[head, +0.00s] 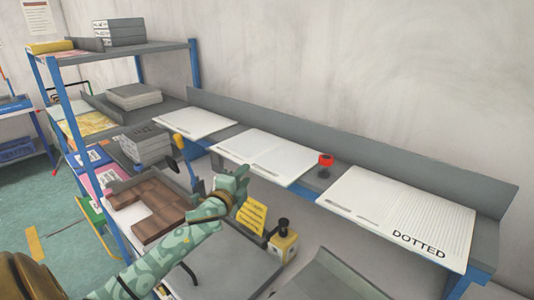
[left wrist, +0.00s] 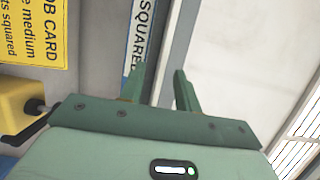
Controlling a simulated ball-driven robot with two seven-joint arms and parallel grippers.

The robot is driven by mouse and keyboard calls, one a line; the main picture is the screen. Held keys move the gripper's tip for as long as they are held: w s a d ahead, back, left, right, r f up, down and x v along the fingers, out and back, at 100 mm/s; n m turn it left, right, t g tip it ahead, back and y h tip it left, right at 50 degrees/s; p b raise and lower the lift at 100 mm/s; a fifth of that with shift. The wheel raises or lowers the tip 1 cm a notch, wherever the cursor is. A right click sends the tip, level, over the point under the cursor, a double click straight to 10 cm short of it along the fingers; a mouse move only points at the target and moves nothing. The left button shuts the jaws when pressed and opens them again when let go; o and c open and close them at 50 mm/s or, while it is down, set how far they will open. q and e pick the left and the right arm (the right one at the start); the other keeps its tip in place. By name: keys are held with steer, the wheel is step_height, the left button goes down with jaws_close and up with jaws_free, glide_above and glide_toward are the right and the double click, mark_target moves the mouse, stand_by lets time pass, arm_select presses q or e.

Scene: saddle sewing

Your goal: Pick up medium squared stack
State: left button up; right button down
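Three white paper stacks lie on the long grey sloped shelf: a small one (head: 195,122) at left, a middle-sized one (head: 265,155), and a large one (head: 410,212) marked DOTTED at right. My left gripper (head: 236,182) is just in front of the middle stack, near its left front corner. In the left wrist view its two fingers (left wrist: 160,80) are apart with nothing between them. A strip lettered SQUARED (left wrist: 143,30) shows beyond the left finger, and a white surface (left wrist: 235,55) fills the right. My right gripper is not in view.
A yellow job card (head: 251,214) mentioning medium and squared stands beside a yellow box with a black knob (head: 283,241). A red-topped object (head: 325,163) stands between the middle and right stacks. A blue-posted rack (head: 60,95) with paper stacks and brown pieces is at left.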

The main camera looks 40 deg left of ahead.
mark_target(254, 164)
arm_select(q)
steer(key=x, duration=0.6)
steer(key=shift+w+r, duration=0.1)
steer(key=shift+w, duration=0.2)
steer(key=shift+s+r, duration=0.1)
jaws_close()
